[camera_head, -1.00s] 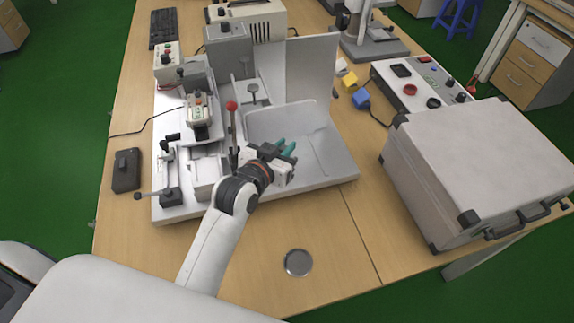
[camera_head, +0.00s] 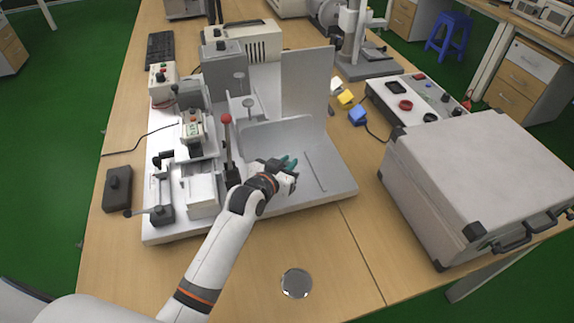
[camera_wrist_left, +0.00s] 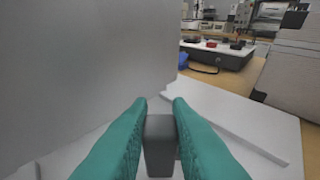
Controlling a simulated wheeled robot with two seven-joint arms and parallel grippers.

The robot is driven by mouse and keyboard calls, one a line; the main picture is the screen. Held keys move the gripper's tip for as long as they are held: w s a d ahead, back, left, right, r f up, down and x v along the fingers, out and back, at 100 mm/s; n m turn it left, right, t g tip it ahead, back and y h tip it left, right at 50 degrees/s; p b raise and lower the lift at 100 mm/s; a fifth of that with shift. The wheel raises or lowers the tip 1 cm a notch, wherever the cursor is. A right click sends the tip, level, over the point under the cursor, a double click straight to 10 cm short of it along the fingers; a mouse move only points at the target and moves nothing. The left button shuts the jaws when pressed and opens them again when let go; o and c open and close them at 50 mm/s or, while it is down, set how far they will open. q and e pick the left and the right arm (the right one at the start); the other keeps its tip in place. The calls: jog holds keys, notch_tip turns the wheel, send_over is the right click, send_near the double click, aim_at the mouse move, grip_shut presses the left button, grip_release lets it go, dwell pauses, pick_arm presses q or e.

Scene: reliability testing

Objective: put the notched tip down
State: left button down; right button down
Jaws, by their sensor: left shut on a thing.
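My left gripper (camera_head: 288,163) has green fingers and is over the white base plate (camera_head: 335,180) of the test machine, in front of its upright panel. In the left wrist view the green fingertips (camera_wrist_left: 160,112) are shut on a small dark grey block, the notched tip (camera_wrist_left: 160,142). Its notch cannot be made out, and its lower end is hard to see. In the head view the fingers hide the piece. I cannot tell whether it touches the plate. My right gripper is not in view.
A red-knobbed lever (camera_head: 227,120) stands just left of my gripper. A grey upright panel (camera_head: 307,82) rises behind it. A large grey case (camera_head: 470,165) is on the right. A round metal disc (camera_head: 296,283) lies on the bare front table.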

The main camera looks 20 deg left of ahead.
pick_arm(q)
jog(key=shift+f, duration=0.25)
jog(key=c, duration=1.8)
grip_release()
jog(key=shift+f, duration=0.1)
jog(key=o, duration=0.5)
jog(key=shift+c, duration=0.2)
jog(key=v, duration=1.2)
jog(key=shift+r, duration=0.25)
